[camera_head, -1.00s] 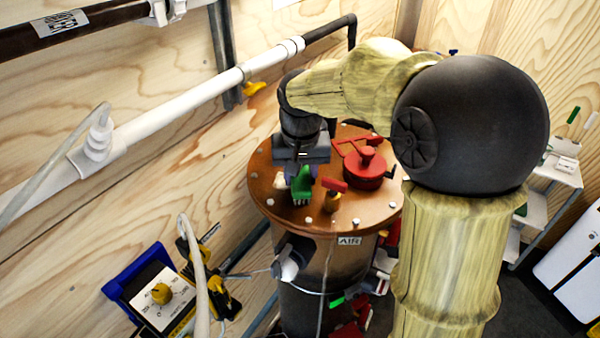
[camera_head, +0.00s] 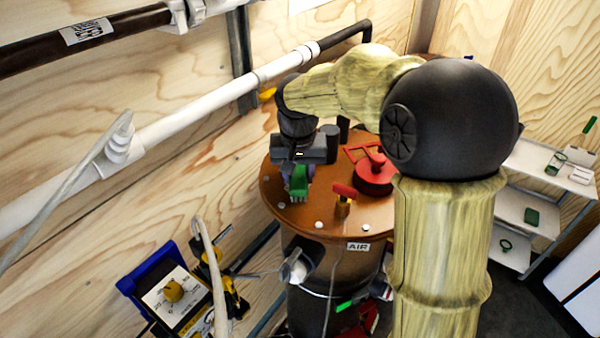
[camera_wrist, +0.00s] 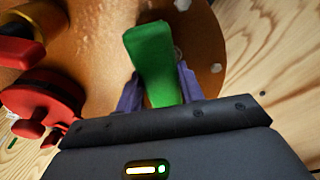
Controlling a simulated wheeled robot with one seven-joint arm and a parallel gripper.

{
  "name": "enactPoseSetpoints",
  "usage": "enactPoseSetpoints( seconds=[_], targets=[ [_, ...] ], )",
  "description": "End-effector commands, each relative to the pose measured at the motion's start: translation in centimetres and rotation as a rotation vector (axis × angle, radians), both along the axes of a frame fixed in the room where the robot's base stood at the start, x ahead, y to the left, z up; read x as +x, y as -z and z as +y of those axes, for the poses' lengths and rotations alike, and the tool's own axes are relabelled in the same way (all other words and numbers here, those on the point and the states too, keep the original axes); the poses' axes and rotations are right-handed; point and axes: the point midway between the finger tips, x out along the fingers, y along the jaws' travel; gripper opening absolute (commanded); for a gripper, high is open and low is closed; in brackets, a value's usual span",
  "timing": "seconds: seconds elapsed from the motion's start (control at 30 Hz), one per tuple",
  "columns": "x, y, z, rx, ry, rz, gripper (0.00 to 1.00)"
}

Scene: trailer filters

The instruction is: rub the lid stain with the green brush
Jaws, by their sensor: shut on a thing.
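My gripper (camera_head: 297,170) is shut on the green brush (camera_head: 299,184) and holds it over the left part of the brown round lid (camera_head: 318,212). In the wrist view, the purple fingers of my gripper (camera_wrist: 160,92) clasp the green brush (camera_wrist: 151,55) from both sides. The brush stands out past the fingertips over the lid (camera_wrist: 100,45). I cannot tell whether its end touches the lid. I cannot make out the stain for certain; a rough, paler patch shows at the top of the wrist view, and the brush and gripper cover part of the lid.
A red valve (camera_head: 374,176) and a red-handled brass tap (camera_head: 343,196) stand on the lid, right of the brush. Bolts line its rim. A white pipe (camera_head: 190,108) runs along the left wall.

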Motion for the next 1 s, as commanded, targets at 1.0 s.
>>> enactPoseSetpoints(
  seconds=[1.0],
  targets=[
    [2.4,-0.3,2.6,-0.001,0.000,0.006,0.11]
  ],
)
